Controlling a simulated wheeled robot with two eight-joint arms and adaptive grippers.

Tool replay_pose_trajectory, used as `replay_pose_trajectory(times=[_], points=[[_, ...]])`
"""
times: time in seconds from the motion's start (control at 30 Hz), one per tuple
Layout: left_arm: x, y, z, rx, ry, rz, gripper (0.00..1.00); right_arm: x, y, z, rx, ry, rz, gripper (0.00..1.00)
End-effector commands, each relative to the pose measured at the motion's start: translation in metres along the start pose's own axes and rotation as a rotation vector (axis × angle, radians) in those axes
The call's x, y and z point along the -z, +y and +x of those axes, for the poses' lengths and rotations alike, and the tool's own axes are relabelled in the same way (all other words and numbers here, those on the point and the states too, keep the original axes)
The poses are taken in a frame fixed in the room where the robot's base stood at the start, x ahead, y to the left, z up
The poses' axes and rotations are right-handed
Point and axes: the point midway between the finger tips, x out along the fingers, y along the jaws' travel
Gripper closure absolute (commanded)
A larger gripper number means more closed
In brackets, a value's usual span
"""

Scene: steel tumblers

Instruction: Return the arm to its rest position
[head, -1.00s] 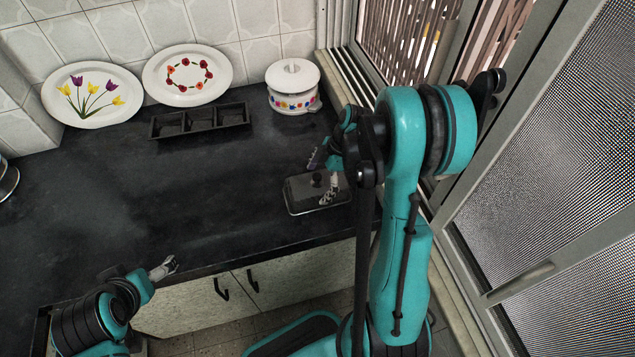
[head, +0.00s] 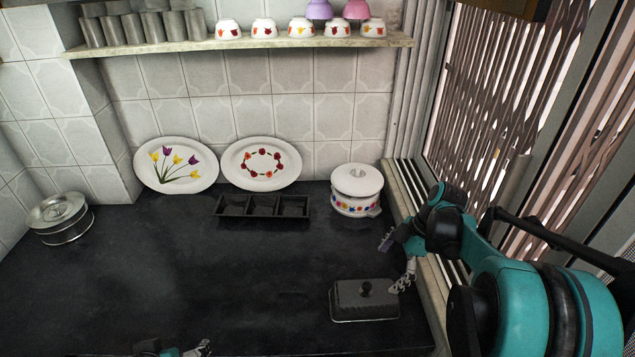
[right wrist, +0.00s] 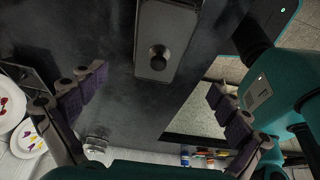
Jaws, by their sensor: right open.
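My right gripper (head: 396,262) is open and empty at the right end of the counter, by the window sill. Its fingers are spread beside the right end of a dark lidded butter dish (head: 350,302). In the right wrist view my right gripper (right wrist: 157,102) has its two padded fingers wide apart, with nothing between them; the dish's knobbed lid (right wrist: 165,25) shows beyond. My left gripper (head: 201,349) shows only in part at the bottom edge, and its opening cannot be made out. Steel tumblers (head: 134,28) stand in rows on the wall shelf.
A white lidded pot (head: 356,190), a black three-part tray (head: 262,207) and two decorated plates (head: 176,165) stand at the back. A round steel container (head: 62,219) is at the left. Bowls (head: 264,28) line the shelf (head: 240,45). The counter's middle is clear. The window grille is close right.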

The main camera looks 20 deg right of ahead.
Motion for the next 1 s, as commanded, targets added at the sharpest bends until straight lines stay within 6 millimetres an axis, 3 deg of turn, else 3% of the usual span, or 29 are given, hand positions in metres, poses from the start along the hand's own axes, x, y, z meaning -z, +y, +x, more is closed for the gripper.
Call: replay_pose_trajectory(times=[0.13,0.27,0.4,0.63,0.8,1.0], points=[[0.0,0.0,0.0,0.0,0.0,0.0,0.07,0.005,-0.003,-0.001,-0.006,-0.009,0.022,0.0],[0.0,0.0,0.0,0.0,0.0,0.0,0.07,0.029,-0.015,-0.003,-0.05,-0.057,0.147,0.0],[0.0,0.0,0.0,0.0,0.0,0.0,0.07,0.065,-0.042,-0.006,-0.168,-0.117,0.39,0.0],[0.0,0.0,0.0,0.0,0.0,0.0,0.07,0.107,-0.091,-0.003,-0.431,-0.074,0.793,0.0],[0.0,0.0,0.0,0.0,0.0,0.0,0.07,0.123,-0.118,0.004,-0.576,0.058,1.017,0.0],[0.0,0.0,0.0,0.0,0.0,0.0,0.07,0.13,-0.131,0.009,-0.642,0.175,1.148,0.0]])
